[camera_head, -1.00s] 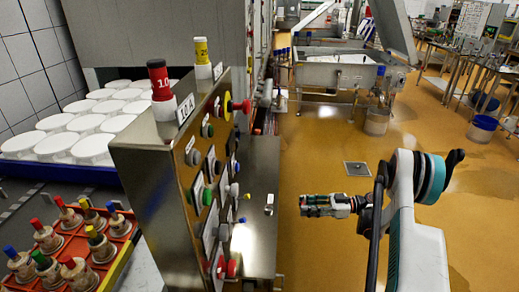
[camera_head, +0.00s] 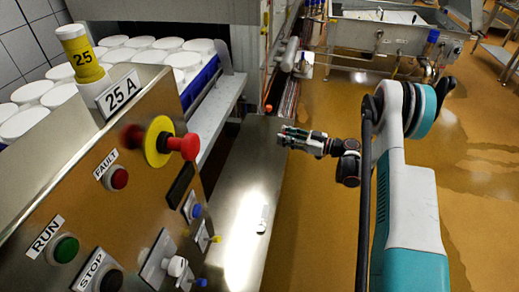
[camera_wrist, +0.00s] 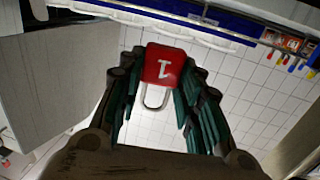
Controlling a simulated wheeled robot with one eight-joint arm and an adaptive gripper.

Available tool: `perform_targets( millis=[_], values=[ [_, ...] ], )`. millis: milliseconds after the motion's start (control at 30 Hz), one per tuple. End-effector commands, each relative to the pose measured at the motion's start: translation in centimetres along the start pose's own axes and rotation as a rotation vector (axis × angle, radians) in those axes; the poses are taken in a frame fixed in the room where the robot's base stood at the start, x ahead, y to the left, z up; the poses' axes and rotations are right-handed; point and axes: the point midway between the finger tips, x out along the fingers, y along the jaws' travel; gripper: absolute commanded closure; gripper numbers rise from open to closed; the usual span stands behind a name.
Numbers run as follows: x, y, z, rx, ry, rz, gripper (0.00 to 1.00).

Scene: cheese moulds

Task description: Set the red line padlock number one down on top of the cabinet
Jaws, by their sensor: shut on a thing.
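The red padlock (camera_wrist: 165,66), marked with a 1, shows in the wrist view between my fingers, with its grey shackle pointing back toward the palm. My gripper (camera_head: 285,137) is shut on it. In the head view my gripper is over the floor side, right of the steel cabinet and apart from it; the padlock is too small to make out there.
A yellow-banded piece marked 25 (camera_head: 83,58) stands at the cabinet's upper edge. A red knob on a yellow disc (camera_head: 160,141) sticks out from the panel. White moulds (camera_head: 180,61) stand behind. Orange floor (camera_head: 315,220) is open below my arm.

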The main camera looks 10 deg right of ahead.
Motion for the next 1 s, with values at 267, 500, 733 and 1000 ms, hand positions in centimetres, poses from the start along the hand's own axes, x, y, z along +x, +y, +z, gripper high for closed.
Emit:
perform_targets(
  millis=[267,500,733,1000],
  values=[
    [7.7,-0.6,-2.7,0.008,0.004,0.16,0.92],
    [9.1,-0.7,-1.5,0.011,0.006,0.201,0.92],
    [9.4,-0.6,4.1,0.011,0.005,0.2,0.92],
    [9.7,-0.6,10.3,0.011,0.005,0.2,0.92]
  ],
)
